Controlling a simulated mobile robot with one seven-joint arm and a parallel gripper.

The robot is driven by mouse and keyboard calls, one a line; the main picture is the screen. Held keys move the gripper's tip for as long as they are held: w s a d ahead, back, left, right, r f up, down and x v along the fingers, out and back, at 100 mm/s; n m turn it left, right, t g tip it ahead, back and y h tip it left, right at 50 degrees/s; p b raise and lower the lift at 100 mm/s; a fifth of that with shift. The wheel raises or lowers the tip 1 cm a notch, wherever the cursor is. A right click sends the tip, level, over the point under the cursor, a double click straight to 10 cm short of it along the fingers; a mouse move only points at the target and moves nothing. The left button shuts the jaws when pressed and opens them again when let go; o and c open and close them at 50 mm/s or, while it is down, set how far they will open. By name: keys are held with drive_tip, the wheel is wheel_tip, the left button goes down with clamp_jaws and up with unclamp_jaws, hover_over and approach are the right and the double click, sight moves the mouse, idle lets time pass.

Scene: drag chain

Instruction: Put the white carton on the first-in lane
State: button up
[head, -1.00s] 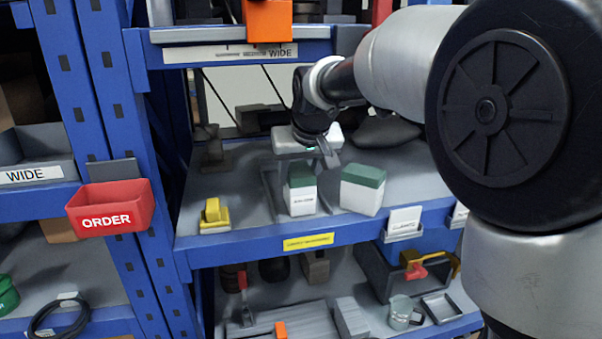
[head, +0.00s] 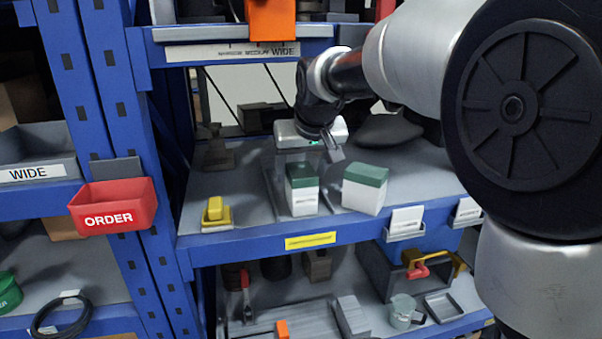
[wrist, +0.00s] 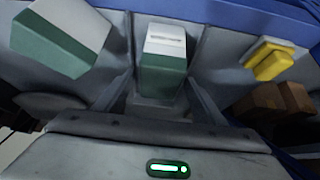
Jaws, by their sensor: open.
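Two white cartons with green tops stand on the middle shelf. The left carton (head: 302,193) is upright between two low grey rails of a lane (head: 270,190). The right carton (head: 364,188) stands turned, just right of the lane. Neither is plainly all white. My gripper (head: 330,150) is open and empty, above and behind the left carton. In the wrist view the left carton (wrist: 164,58) is centred ahead of the gripper body, and the right carton (wrist: 62,38) is at upper left.
A yellow block (head: 215,214) sits left of the lane; a dark object (head: 388,130) lies behind the right carton. A blue shelf edge with a yellow label (head: 310,240) runs in front. A red ORDER bin (head: 112,206) hangs at left. An upper shelf (head: 210,52) overhangs.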

drive_tip(key=v, duration=1.1)
drive_tip(key=s+d+f+m, duration=0.1)
drive_tip(key=s+d+f, duration=0.3)
drive_tip(key=s, duration=0.4)
drive_tip(key=s+d+f+m+h, duration=0.1)
drive_tip(key=s+d+f, duration=0.4)
drive_tip(key=s, duration=0.3)
drive_tip(key=s+d+f+m, duration=0.1)
drive_tip(key=s+d+f, duration=0.3)
drive_tip(key=s, duration=0.5)
drive_tip(key=shift+d+f+g+h, duration=0.2)
drive_tip(key=shift+d+g+h, duration=0.2)
drive_tip(key=shift+d, duration=0.6)
